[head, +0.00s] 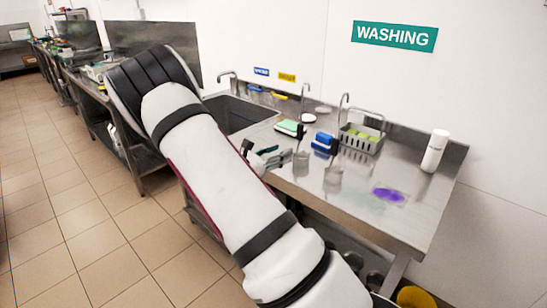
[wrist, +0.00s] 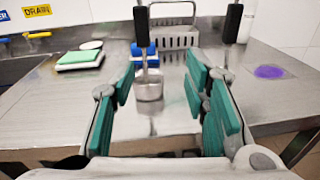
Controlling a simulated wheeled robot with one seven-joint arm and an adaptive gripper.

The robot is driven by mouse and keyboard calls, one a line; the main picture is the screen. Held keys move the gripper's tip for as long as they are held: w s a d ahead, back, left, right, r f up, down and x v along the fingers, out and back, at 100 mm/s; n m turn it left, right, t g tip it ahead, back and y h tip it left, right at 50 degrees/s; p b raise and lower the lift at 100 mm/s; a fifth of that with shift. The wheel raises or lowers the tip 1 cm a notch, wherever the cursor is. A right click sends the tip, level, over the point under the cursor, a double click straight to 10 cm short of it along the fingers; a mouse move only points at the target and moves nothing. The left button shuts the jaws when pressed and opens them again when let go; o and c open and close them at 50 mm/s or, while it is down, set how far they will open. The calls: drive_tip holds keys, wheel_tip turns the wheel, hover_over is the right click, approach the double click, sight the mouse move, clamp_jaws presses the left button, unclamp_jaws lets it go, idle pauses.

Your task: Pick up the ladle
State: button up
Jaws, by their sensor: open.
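A ladle with a black handle and a round metal cup (wrist: 149,87) stands upright on the steel counter in the wrist view. It is ahead of my gripper (wrist: 163,88), between the two green-padded fingers and nearer the left one. The fingers are spread apart and nothing is held. A second black-handled utensil (wrist: 232,24) stands to the right; its lower end is partly hidden behind the right finger. In the head view, my gripper (head: 268,156) is low over the counter's left part, and two upright black-handled utensils show to its right; I cannot tell which is the ladle.
A green sponge (head: 290,127), a blue sponge (head: 322,139) and a metal basket (head: 360,140) are behind on the counter (head: 345,210). A white bottle (head: 435,151) stands at the right. A purple stain (head: 389,195) lies near the right front. A sink (head: 238,113) is at the left.

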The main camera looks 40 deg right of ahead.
sight(298, 138)
drive_tip(key=shift+n+t, duration=0.4)
drive_tip(key=d, duration=0.4)
drive_tip(key=w+d, duration=0.1)
drive_tip(key=d, duration=0.3)
drive_tip(key=w+d+p, duration=0.1)
drive_tip(key=d, duration=0.4)
drive_tip(key=shift+w+d+f, duration=0.1)
drive_tip(key=shift+w+f, duration=0.1)
drive_tip(key=shift+w, duration=0.05)
clamp_jaws()
